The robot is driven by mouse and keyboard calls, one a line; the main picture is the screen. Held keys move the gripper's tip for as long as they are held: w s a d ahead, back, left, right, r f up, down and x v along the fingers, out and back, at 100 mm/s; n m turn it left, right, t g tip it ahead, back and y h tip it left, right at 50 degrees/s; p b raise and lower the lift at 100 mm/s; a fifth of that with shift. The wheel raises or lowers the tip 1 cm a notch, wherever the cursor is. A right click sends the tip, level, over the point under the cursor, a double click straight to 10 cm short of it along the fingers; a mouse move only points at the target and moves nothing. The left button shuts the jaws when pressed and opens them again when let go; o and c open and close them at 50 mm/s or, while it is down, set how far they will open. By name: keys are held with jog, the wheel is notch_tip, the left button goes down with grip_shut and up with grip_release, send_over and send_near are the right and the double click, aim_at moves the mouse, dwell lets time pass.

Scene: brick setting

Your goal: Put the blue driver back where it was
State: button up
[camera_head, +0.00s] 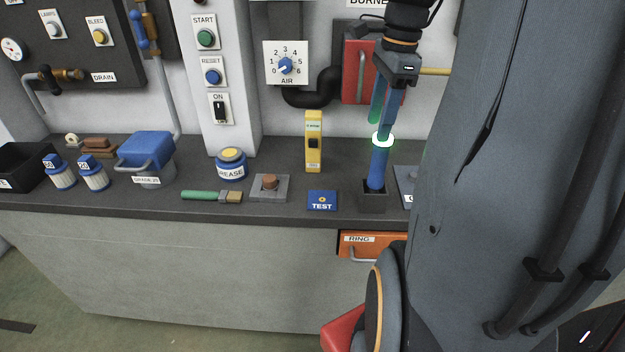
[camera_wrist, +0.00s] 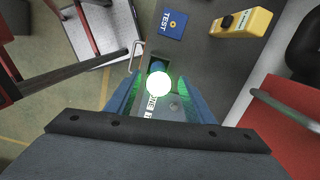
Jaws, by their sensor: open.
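The blue driver (camera_head: 377,168) stands upright in a dark square holder (camera_head: 373,202) on the counter. A bright white glow with a green tinge sits at its upper end. My gripper (camera_head: 383,124) points down over the driver, its fingers open at the driver's upper end. In the wrist view the open fingers of my gripper (camera_wrist: 158,97) lie left and right of the white glow, and a bit of the blue driver (camera_wrist: 157,66) shows beyond it. The glare hides whether the fingers touch the driver.
A blue TEST block (camera_head: 322,200) and a yellow device (camera_head: 314,142) stand left of the holder. A grey plate (camera_head: 404,184) lies close on its right, partly hidden by my arm. An orange RING drawer (camera_head: 372,245) is below. A red burner box (camera_head: 358,72) is behind.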

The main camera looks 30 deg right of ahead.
jog(key=s+a+f+n, duration=0.1)
jog(key=a+f+n, duration=0.5)
jog(key=a+n, duration=0.5)
jog(key=s+a+f+n, duration=0.2)
jog(key=a+f+n, duration=0.5)
jog(key=a+n, duration=0.4)
jog(key=shift+a+n+t+h, duration=0.3)
jog(key=shift+a+t+h, duration=0.1)
jog(key=shift+a, duration=0.1)
jog(key=shift+r, duration=0.1)
